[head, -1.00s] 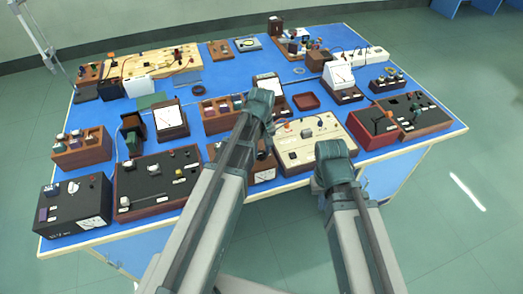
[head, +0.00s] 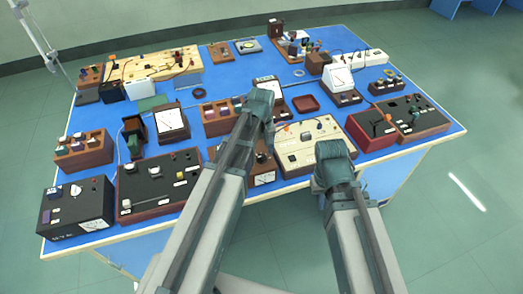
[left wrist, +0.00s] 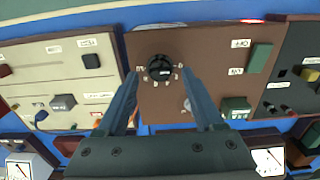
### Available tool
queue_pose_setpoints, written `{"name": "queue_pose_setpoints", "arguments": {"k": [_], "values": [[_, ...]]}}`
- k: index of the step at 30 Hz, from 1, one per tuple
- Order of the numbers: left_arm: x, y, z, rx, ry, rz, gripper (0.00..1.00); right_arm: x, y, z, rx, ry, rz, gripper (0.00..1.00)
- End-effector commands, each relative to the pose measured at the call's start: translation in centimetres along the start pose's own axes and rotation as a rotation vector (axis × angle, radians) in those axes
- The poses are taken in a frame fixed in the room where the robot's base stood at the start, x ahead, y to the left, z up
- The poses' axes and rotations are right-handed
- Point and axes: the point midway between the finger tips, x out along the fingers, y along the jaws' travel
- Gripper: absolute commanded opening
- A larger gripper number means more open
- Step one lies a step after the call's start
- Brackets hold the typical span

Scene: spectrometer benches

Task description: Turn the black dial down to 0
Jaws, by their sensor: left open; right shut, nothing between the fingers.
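The black dial (left wrist: 159,68) is a round knob on a brown panel (left wrist: 205,75) in the left wrist view, with small white labels around it. My left gripper (left wrist: 160,80) is open, its two fingers on either side of the dial in that view. I cannot tell whether they touch it. In the head view my left gripper (head: 257,106) is over the front middle of the table, and its arm hides the dial. My right gripper (head: 333,160) is shut and empty by the table's front edge, right of the left arm.
A cream instrument box (head: 304,146) stands between the brown panel and my right gripper. A black instrument panel (head: 158,183) stands to the left. An empty red tray (head: 306,103) lies behind. Several other instruments crowd the blue table.

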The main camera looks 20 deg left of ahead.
Motion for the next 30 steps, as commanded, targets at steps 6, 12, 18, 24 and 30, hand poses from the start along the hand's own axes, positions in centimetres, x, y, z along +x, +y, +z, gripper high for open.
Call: {"name": "queue_pose_setpoints", "arguments": {"k": [6,12,18,24,30], "values": [[-3.8,0.0,0.0,0.000,0.000,0.000,0.69,-3.8,0.4,0.2,0.000,0.000,0.000,0.00],[-7.0,0.0,0.0,0.000,0.000,0.000,0.69,-6.9,0.7,0.4,-0.001,0.000,0.000,0.00],[-10.1,0.0,0.0,0.000,0.000,0.000,0.69,-10.0,1.0,0.6,-0.003,0.000,0.000,0.00],[-12.0,0.0,0.0,-0.001,0.000,0.000,0.69,-11.9,1.1,0.7,0.002,0.000,-0.001,0.00],[-12.2,0.0,0.0,-0.001,0.000,0.000,0.69,-12.1,1.1,0.7,0.003,0.000,-0.001,0.00]]}}
